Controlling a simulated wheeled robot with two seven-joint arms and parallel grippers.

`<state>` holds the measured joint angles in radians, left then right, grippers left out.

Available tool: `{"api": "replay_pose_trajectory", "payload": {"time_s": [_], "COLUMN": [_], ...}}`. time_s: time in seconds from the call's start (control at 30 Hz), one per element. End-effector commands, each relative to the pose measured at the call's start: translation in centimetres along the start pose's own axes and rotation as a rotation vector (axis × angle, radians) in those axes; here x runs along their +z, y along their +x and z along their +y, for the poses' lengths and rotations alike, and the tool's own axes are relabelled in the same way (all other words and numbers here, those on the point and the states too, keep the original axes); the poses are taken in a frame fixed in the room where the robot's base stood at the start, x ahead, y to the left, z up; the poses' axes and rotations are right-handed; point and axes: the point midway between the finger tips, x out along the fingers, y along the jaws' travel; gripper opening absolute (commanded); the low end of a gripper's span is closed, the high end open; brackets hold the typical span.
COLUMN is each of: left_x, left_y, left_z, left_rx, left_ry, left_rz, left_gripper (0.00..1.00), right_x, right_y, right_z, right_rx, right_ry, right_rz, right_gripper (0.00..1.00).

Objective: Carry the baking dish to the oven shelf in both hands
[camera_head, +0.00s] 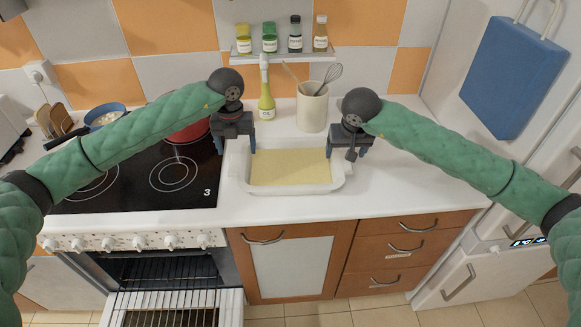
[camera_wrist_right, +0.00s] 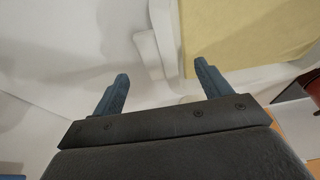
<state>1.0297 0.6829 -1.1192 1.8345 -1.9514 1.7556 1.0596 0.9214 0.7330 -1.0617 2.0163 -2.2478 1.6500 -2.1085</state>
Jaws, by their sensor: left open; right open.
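The white baking dish (camera_head: 290,186) with pale yellow contents stands on the white counter, right of the stove. Its rim and end handle (camera_wrist_right: 156,62) show in the right wrist view. My left gripper (camera_head: 236,150) is open above the dish's left end. My right gripper (camera_head: 347,152) is open at the dish's right end. In the right wrist view the right fingers (camera_wrist_right: 160,88) are apart, pointing toward the handle end; I cannot tell whether they touch it. The oven (camera_head: 160,270) stands at lower left with its door (camera_head: 175,308) folded down and a wire shelf (camera_head: 165,268) inside.
A red pot (camera_head: 188,130) stands on the black cooktop (camera_head: 130,180), behind my left arm. A utensil crock (camera_head: 312,108) and an oil bottle (camera_head: 266,98) stand behind the dish. A spice rack (camera_head: 282,52) is on the wall. The counter's front strip is clear.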

Motion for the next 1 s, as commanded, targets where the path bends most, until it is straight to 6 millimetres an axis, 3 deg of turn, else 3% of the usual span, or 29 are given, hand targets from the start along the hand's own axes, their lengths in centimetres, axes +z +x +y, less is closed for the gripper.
{"api": "replay_pose_trajectory", "payload": {"time_s": [0.5,0.97,1.0], "left_x": [0.0,0.0,0.0], "left_y": [6.3,7.4,7.3], "left_z": [0.0,0.0,0.0], "left_rx": [0.000,-0.001,-0.001], "left_ry": [0.000,0.001,0.001], "left_rz": [0.001,0.000,0.000], "left_gripper": [0.76,0.76,0.72], "right_x": [0.1,0.0,0.0], "right_y": [6.3,7.3,7.3], "right_z": [-0.1,0.0,0.0], "right_rx": [-0.002,-0.001,-0.001], "right_ry": [0.002,0.001,0.001], "right_rz": [-0.001,0.000,0.000], "right_gripper": [0.77,0.77,0.73]}}
